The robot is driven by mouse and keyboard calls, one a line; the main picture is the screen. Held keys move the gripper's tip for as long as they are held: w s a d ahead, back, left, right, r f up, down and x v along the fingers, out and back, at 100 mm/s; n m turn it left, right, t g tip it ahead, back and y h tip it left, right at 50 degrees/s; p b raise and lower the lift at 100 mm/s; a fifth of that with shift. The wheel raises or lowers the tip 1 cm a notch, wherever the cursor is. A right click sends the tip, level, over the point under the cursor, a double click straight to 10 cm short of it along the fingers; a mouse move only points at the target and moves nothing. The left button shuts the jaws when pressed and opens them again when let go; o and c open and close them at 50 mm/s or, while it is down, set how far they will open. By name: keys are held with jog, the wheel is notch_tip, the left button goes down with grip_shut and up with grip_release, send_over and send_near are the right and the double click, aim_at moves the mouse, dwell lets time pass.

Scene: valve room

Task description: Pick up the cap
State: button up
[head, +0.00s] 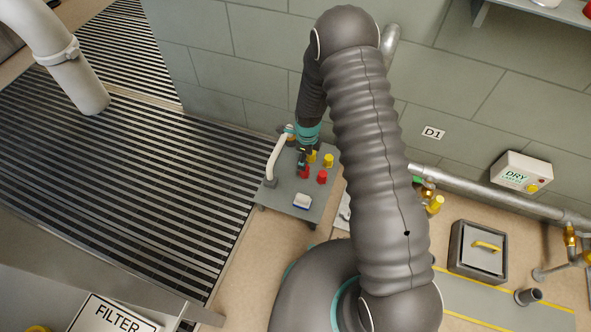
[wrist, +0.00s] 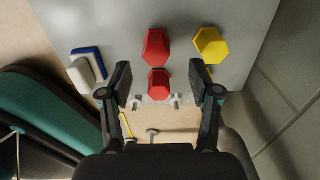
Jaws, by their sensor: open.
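A red six-sided cap (wrist: 159,84) lies between the two fingers of my gripper (wrist: 160,74) in the wrist view, with a gap on each side. A second red cap (wrist: 155,47) is just beyond it, and a yellow cap (wrist: 211,45) is to the right. Another bit of yellow shows behind the right finger. In the head view my gripper (head: 303,156) points down over the grey cart top (head: 287,198), beside a red cap (head: 322,177) and a yellow cap (head: 328,160). The fingers are apart and hold nothing.
A white and blue block (head: 303,201) lies near the cart's front edge. A pale curved handle (head: 276,158) rises at the cart's left side. A grey block wall (head: 270,60) stands close behind the cart. Dark floor grating (head: 150,190) lies to the left.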

jog(key=shift+s+a+f, duration=0.1)
jog(key=shift+a+f, duration=0.05)
jog(key=shift+f, duration=0.35)
jog(key=shift+a+f, duration=0.15)
jog(key=shift+f, duration=0.3)
jog(key=f, duration=0.4)
jog(key=shift+d+f, duration=0.3)
jog(key=shift+f, duration=0.1)
jog(key=c, duration=1)
